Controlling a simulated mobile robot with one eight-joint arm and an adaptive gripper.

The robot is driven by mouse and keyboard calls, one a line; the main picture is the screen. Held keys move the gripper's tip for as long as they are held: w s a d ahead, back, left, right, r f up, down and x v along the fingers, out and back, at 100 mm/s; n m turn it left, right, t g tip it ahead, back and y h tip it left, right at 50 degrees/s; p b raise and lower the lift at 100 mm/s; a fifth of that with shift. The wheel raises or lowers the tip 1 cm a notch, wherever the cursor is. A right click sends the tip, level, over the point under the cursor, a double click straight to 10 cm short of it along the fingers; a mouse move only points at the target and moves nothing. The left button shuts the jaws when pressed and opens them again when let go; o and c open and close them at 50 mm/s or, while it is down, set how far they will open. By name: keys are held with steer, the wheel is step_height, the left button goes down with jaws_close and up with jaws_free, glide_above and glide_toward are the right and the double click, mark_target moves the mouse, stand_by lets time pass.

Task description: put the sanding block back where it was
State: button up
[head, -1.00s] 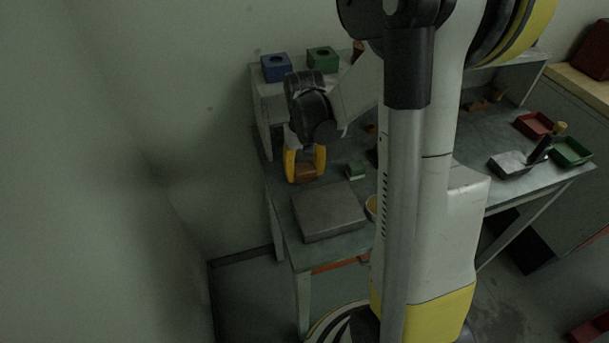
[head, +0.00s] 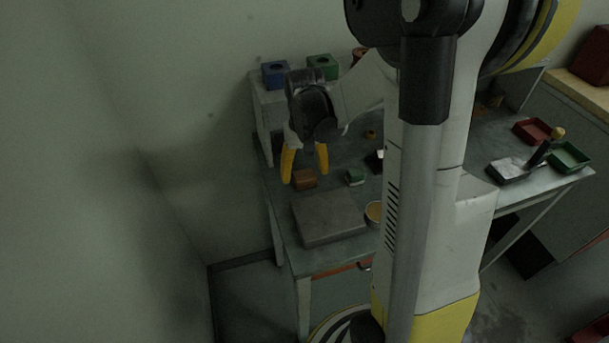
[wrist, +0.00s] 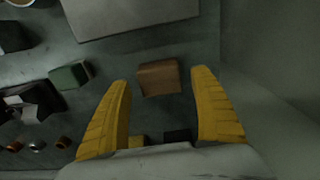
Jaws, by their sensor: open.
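The sanding block is most likely the brown block (head: 304,179), which rests on the bench top near its left edge, behind the grey slab. It also shows in the wrist view (wrist: 158,78), ahead of and between the two yellow fingers. My gripper (head: 304,165) is open, with its fingertips just above and behind the block. In the wrist view my gripper (wrist: 163,78) has a finger on each side of the block, with gaps, and nothing is held. A small green-topped block (head: 355,176) lies to the right; it shows in the wrist view too (wrist: 70,75).
A grey slab (head: 327,216) lies in front of the brown block. A round bowl (head: 374,212) sits beside it. Blue (head: 275,73) and green (head: 322,66) boxes stand on the back shelf. Red (head: 532,131) and green (head: 569,156) trays are at right. The wall is close at left.

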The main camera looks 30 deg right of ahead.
mark_target(305, 175)
step_height(305, 175, up, 10)
steer(key=p, duration=0.3)
steer(key=s+a+r+n+t, duration=0.3)
steer(key=s+a+r+t, duration=0.4)
steer(key=s+a, duration=0.3)
steer(key=a, duration=0.3)
steer(key=shift+s+a+r, duration=0.15)
steer(key=shift+s+a, duration=0.1)
steer(key=shift+s, duration=0.15)
